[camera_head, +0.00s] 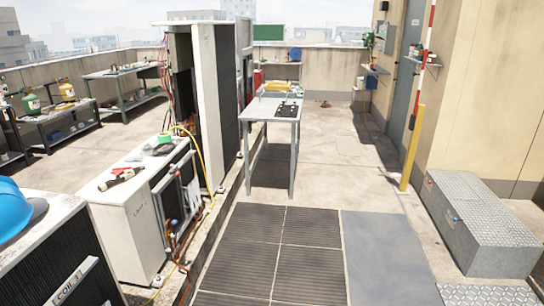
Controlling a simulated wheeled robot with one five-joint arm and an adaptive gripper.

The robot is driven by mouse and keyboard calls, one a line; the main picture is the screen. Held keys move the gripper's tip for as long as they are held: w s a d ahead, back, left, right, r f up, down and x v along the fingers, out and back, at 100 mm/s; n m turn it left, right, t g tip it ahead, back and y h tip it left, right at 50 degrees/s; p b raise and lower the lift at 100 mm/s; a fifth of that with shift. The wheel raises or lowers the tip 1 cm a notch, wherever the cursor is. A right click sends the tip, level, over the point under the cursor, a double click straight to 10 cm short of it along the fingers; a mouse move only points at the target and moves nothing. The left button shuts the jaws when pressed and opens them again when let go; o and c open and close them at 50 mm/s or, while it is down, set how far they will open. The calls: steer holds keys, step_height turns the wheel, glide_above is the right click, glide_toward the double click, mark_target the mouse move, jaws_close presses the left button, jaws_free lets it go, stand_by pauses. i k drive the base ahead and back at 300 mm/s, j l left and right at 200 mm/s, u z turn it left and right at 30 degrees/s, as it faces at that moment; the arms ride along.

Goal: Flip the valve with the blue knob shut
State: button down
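I cannot make out a valve with a blue knob for certain in the head view. Small fittings, pipes and hoses (171,230) show on the right side of the low white condenser (125,228) at the left, too small to tell a knob's colour or position. A yellow hose (201,153) runs down beside them. My gripper is not in view.
A blue hard hat (12,210) lies on the near left unit. Tall condenser units (203,105) stand behind, and a grey table (270,108) stands beside them. A metal chest (485,225) is at the right. The dark floor mats (262,255) are clear.

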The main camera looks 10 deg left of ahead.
mark_target(175, 222)
steer(key=i, duration=3.85)
steer(key=u, duration=5.4)
